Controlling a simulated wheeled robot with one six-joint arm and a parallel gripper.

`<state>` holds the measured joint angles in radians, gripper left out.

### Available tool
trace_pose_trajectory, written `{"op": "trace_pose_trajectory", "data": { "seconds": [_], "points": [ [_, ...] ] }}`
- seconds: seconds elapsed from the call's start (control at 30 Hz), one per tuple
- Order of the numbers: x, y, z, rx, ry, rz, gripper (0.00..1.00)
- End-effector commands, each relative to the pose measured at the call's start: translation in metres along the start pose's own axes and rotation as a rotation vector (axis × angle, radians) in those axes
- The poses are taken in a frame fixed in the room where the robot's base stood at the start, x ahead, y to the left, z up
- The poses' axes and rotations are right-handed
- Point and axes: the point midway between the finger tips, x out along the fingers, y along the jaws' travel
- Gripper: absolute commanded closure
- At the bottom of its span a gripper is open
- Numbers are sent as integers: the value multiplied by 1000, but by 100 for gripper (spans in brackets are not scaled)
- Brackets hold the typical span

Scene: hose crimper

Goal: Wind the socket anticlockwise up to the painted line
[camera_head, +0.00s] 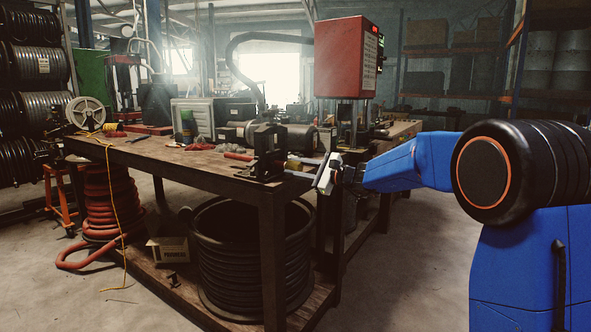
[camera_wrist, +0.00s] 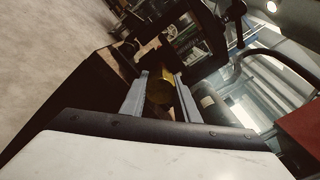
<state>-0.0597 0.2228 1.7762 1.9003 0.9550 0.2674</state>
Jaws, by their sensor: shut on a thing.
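The brass-yellow socket (camera_head: 293,163) sits at the right side of a dark vice-like fixture (camera_head: 266,152) at the front corner of the workbench. In the wrist view the socket (camera_wrist: 159,90) is a round yellow piece between my two grey fingers. My gripper (camera_head: 297,172) reaches in from the right and is shut on the socket; the fingers lie on opposite sides of it in the wrist view (camera_wrist: 161,83). A red hose end (camera_head: 238,157) shows on the left side of the fixture. I cannot make out the painted line in either view.
The wooden workbench (camera_head: 180,158) stretches left, with a hose reel (camera_head: 86,113) at its far end. A red box-shaped machine (camera_head: 345,57) stands behind the fixture.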

Motion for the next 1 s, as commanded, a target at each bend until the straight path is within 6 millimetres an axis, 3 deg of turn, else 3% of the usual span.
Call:
{"op": "trace_pose_trajectory", "data": {
  "seconds": [1.0],
  "points": [
    [-1, 1, -1, -963, 1, 3, 94]
  ]
}}
